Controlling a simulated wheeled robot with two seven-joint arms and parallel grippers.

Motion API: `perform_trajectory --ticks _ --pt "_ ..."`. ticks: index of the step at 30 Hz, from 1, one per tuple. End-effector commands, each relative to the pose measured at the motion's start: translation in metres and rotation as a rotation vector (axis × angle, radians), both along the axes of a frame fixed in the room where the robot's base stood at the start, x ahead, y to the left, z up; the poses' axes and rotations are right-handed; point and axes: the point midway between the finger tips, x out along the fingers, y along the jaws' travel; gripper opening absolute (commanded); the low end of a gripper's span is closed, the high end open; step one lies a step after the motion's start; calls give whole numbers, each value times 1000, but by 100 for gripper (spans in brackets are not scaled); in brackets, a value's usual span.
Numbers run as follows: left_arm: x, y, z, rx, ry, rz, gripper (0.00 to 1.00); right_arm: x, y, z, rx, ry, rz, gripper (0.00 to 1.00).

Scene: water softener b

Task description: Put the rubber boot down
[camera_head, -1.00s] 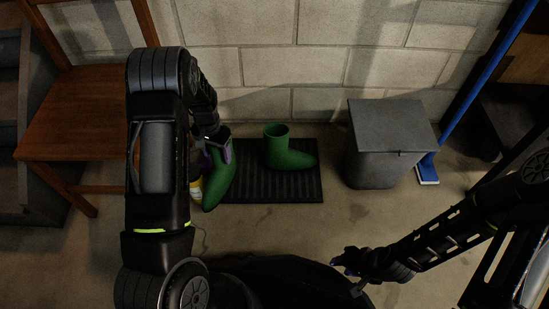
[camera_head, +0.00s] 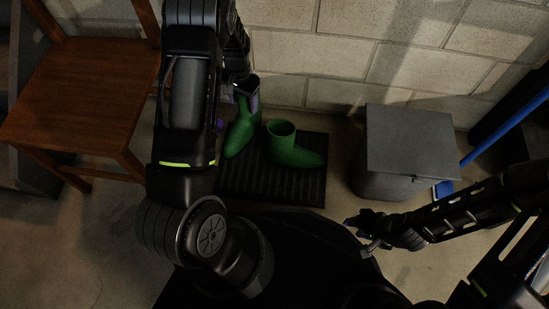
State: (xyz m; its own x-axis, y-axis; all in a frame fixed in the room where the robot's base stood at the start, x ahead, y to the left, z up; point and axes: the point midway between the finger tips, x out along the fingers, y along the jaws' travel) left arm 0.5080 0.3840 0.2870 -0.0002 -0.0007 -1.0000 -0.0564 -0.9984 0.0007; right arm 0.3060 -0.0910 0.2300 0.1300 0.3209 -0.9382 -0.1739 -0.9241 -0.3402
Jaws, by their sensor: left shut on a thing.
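One green rubber boot (camera_head: 242,131) is at the back left of the black ribbed mat (camera_head: 270,186), its toe pointing toward the front left. My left gripper (camera_head: 246,97) is shut on the top of this boot's shaft. I cannot tell whether its sole touches the mat. The other green boot (camera_head: 293,150) stands upright on the mat just to the right, toe pointing right. My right gripper (camera_head: 362,228) is low in front of the mat, away from both boots; its fingers are too dark and small to read.
A grey lidded bin (camera_head: 408,150) stands right of the mat, with a blue-handled broom (camera_head: 506,127) beyond it. A wooden chair (camera_head: 85,95) stands at the left. A block wall (camera_head: 345,45) closes the back. Bare floor lies between mat and bin.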

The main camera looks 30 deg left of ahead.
Motion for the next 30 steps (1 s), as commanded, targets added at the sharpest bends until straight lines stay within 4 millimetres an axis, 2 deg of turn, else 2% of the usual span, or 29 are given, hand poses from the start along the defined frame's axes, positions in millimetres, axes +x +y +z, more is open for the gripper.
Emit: perform_trajectory --ticks 5,13,25,30 --pt "0 0 -12 0 1 0 0 1 0 -7 0 -2 -1 36" --pt "0 0 -59 0 0 0 0 5 0 -29 -2 -12 -5 36" --pt "1 0 -64 0 -1 0 0 5 0 -29 -1 -12 -6 36" --pt "0 0 -87 0 1 -1 0 7 0 -40 1 -13 -7 36"
